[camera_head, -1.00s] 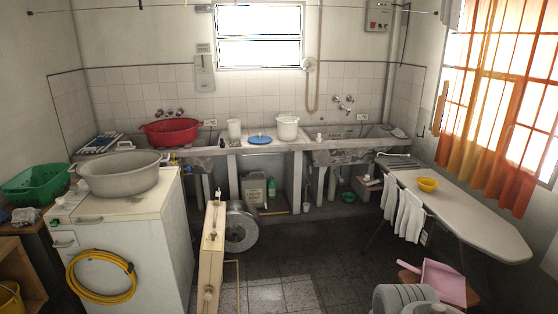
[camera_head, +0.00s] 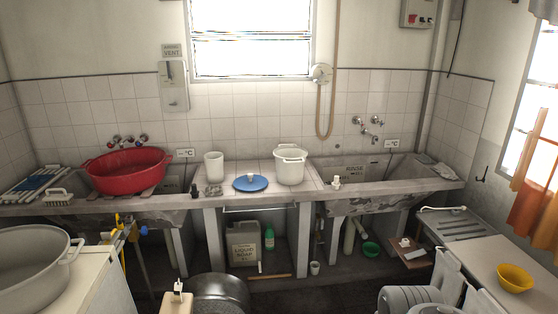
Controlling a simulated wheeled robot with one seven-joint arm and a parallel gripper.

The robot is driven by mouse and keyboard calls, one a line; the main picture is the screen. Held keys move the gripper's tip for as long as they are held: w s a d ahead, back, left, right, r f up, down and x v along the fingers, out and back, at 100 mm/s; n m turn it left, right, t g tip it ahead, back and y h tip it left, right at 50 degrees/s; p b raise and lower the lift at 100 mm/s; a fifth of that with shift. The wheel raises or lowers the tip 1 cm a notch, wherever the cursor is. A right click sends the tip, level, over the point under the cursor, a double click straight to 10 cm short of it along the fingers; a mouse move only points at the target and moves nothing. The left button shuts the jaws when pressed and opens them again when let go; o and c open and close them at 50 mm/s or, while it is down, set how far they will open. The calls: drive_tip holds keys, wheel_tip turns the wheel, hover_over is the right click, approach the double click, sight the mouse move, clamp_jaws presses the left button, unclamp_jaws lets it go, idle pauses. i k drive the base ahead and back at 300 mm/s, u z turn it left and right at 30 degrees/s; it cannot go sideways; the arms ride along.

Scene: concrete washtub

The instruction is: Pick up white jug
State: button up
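Two white vessels stand on the concrete counter (camera_head: 262,198) between the two basins. One is a plain, narrow white vessel (camera_head: 214,167) at the left. The other is a larger white vessel (camera_head: 290,167) with a wide rim and lugs at the right. I cannot tell for sure which one is the white jug. Both are upright and apart from each other. A pale liquid soap canister (camera_head: 243,244) stands on the floor below the counter. My gripper is not in view; a grey ribbed part at the bottom right seems to be my own arm.
A blue lid (camera_head: 251,183) lies between the two vessels. A red tub (camera_head: 126,170) sits over the left basin. A grey basin (camera_head: 36,268) stands on a white cabinet at the left.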

sight(214, 162)
drive_tip(key=i, duration=2.35)
drive_tip(key=z, duration=0.9)
drive_tip(key=i, duration=0.6)
drive_tip(key=u, duration=3.8)
drive_tip(key=i, duration=0.5)
drive_tip(key=z, duration=0.05)
